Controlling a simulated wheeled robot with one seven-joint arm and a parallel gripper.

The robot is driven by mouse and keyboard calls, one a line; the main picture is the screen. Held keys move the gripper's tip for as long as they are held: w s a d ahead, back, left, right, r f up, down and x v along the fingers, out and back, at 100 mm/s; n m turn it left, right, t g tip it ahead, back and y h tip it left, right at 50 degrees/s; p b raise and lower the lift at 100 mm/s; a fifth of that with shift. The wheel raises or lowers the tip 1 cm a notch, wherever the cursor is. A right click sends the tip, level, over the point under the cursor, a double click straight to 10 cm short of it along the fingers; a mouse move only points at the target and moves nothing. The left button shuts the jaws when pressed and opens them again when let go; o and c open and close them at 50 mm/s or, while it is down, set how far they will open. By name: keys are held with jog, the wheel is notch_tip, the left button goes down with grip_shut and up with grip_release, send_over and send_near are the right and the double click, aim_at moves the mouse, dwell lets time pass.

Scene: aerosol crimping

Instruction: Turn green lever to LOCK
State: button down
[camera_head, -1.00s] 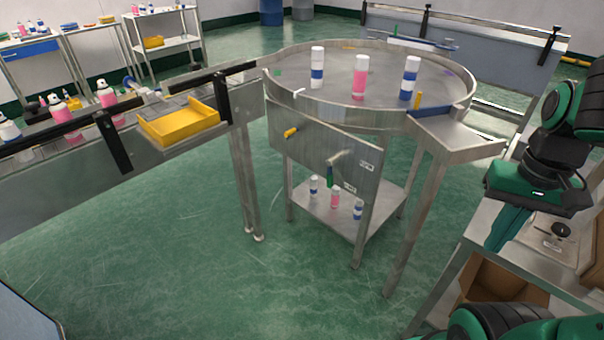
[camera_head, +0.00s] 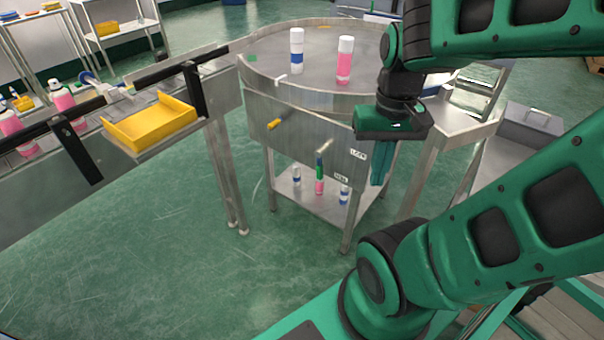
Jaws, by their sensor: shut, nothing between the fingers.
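The green lever (camera_head: 319,168) hangs down from a metal pivot on the front panel (camera_head: 300,135) below the round table. A label reading LOCK (camera_head: 357,154) sits up and right of the lever's handle, and a second label (camera_head: 341,178), too small to read surely, sits low near the handle. My gripper (camera_head: 379,182) is shut and empty, pointing down to the right of the panel and apart from the lever. My wrist hides part of the round table's rim.
A yellow-handled lever (camera_head: 274,124) sits on the panel's left. The round table (camera_head: 262,62) holds a blue-and-white can (camera_head: 297,52) and a pink can (camera_head: 345,62). A yellow tray (camera_head: 150,124) is on the conveyor at left. Several cans stand on the lower shelf.

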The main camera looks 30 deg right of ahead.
jog(key=w+a+f+n+t+h, duration=0.1)
jog(key=w+a+n, duration=0.25)
jog(key=w, duration=0.55)
jog(key=w+a+f+n+t+h, duration=0.15)
jog(key=w+a, duration=0.35)
jog(key=w, duration=0.5)
jog(key=w+f+n+h, duration=0.1)
jog(key=w+f+h, duration=0.35)
jog(key=f, duration=0.25)
jog(key=w+a+f+n+h, duration=0.1)
jog(key=w+f+h, duration=0.2)
jog(key=f+h, duration=0.35)
jog(key=w+f+n+h, duration=0.2)
jog(key=w+f+h, duration=0.25)
jog(key=f, duration=0.35)
jog(key=s+d+r, duration=0.1)
jog(key=s+d, duration=0.2)
jog(key=d, duration=0.8)
jog(key=shift+s, duration=0.35)
